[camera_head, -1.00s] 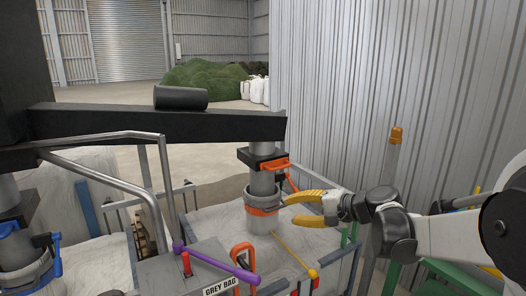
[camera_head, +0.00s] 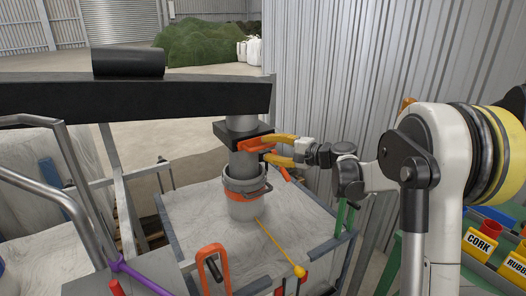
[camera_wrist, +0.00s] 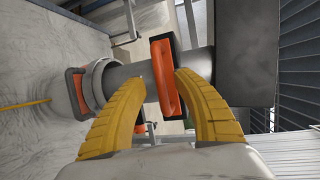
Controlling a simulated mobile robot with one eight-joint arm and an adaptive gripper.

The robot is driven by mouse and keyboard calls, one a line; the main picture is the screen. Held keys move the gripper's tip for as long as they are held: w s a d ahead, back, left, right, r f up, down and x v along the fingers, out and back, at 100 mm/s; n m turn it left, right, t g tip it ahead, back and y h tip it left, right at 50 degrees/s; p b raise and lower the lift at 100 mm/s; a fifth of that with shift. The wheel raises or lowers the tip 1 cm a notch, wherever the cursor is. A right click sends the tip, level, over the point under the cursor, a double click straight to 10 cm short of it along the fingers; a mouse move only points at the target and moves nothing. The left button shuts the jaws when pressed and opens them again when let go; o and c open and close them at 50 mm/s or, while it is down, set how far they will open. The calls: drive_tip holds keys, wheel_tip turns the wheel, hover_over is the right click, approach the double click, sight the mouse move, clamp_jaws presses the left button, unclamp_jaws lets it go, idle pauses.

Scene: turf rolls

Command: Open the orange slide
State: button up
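The orange slide (camera_head: 262,146) is an orange handle on a dark block around the grey vertical spout (camera_head: 243,158). In the wrist view the orange handle (camera_wrist: 165,78) lies ahead of and between my fingertips. My gripper (camera_head: 266,150) has two yellow curved fingers spread apart at the handle's right side. In the wrist view my gripper (camera_wrist: 160,85) is open, with a gap on both sides of the handle. Whether a finger touches it, I cannot tell. The dark block (camera_head: 225,131) partly hides behind the handle.
Below, a clamp ring with an orange handle (camera_head: 266,188) circles the spout over a white bag (camera_head: 205,215). A black beam (camera_head: 140,99) crosses above. A corrugated wall (camera_head: 340,80) is behind.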

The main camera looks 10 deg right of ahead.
drive_tip(key=shift+x, duration=1.15)
clamp_jaws()
drive_tip(key=s+d, duration=0.3)
drive_tip(key=s, duration=0.6)
unclamp_jaws()
